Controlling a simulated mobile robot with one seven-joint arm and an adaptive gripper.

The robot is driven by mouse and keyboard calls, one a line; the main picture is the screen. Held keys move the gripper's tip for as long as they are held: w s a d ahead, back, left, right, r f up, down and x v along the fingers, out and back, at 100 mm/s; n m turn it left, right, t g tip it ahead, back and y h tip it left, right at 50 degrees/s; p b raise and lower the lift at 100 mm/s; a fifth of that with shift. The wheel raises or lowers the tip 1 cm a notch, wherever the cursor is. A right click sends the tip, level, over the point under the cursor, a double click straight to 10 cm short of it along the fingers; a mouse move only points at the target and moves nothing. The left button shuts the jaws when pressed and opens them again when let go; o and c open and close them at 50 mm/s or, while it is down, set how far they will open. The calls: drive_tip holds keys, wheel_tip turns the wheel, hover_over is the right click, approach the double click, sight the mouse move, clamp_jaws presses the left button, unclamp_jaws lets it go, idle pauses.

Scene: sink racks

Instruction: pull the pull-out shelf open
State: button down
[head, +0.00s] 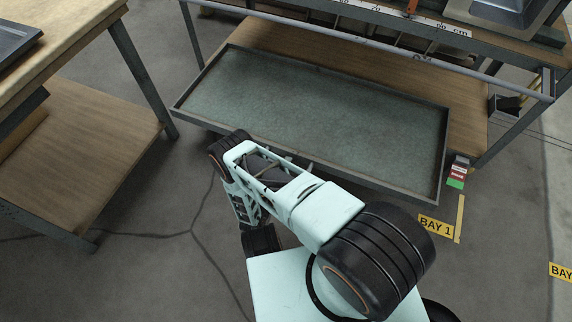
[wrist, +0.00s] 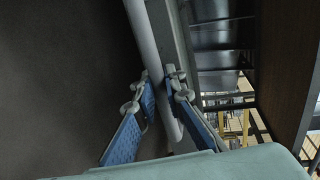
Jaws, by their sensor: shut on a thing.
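The pull-out shelf (head: 320,110) is a wide grey-green tray with a low dark rim. In the head view it stands well out from under the workbench, over the floor. Its front edge faces my arm. In the wrist view a pale bar handle (wrist: 144,32) runs down alongside the shelf's edge. My gripper (wrist: 160,84) has its blue-padded fingers on either side of this bar and is shut on it. In the head view my arm hides the fingers and the handle.
The workbench's wooden lower board (head: 467,120) lies behind and right of the shelf. Another wooden table (head: 85,150) stands at the left, its leg near the shelf's left corner. A yellow BAY 1 floor label (head: 435,226) lies at the right. Floor in front is clear.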

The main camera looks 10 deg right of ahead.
drive_tip(key=shift+s+a, duration=0.2)
drive_tip(key=shift+a, duration=0.05)
idle(0.3)
drive_tip(key=c, duration=2)
unclamp_jaws()
